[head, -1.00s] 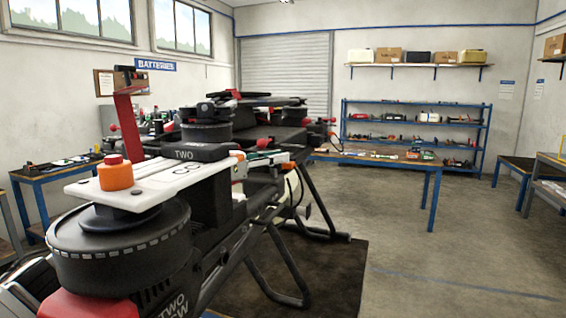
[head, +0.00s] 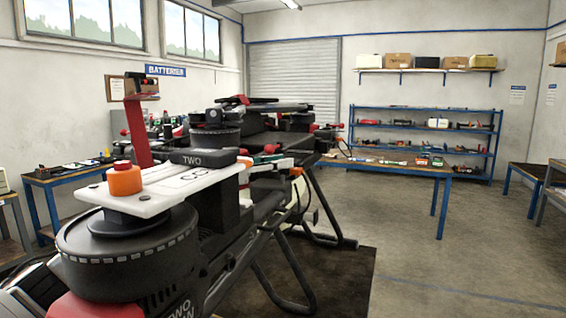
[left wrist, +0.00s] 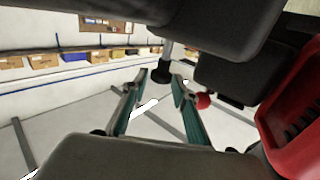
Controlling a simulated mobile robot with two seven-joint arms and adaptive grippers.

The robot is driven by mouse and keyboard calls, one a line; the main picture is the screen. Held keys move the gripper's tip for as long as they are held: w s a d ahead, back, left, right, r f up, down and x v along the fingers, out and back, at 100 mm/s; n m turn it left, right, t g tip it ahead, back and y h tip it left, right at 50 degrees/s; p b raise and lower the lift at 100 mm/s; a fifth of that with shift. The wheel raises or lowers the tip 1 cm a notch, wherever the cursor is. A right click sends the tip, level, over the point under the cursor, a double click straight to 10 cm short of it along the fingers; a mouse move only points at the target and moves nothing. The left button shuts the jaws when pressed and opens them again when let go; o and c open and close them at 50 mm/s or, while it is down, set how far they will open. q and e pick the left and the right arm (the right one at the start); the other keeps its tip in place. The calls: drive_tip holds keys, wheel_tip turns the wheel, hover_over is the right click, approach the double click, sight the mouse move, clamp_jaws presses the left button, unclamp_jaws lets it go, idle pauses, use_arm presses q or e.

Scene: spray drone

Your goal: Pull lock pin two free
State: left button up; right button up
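The black drone arm marked TWO stands at the left of the head view, with a black round motor (head: 125,250) at its near end. A small red knob (head: 244,161) sits just right of the black TWO block (head: 203,157); I cannot tell whether it is the lock pin. In the left wrist view my left gripper (left wrist: 157,88) is open, its teal-padded fingers apart under dark drone parts. A red ball knob (left wrist: 203,100) shows beside the right finger, not between the fingers. A grey shaft with a black foot (left wrist: 162,72) shows beyond the gap. My right gripper is not in view.
An orange cap (head: 124,180) stands on the white plate (head: 160,193) above the motor. A red part (left wrist: 290,100) is close at the right of the left wrist view. A blue-legged bench (head: 440,174) stands behind the drone. The floor (head: 450,270) at right is clear.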

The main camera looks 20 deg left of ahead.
use_arm(q)
drive_tip(key=v, duration=1)
drive_tip(key=shift+s+a, duration=0.2)
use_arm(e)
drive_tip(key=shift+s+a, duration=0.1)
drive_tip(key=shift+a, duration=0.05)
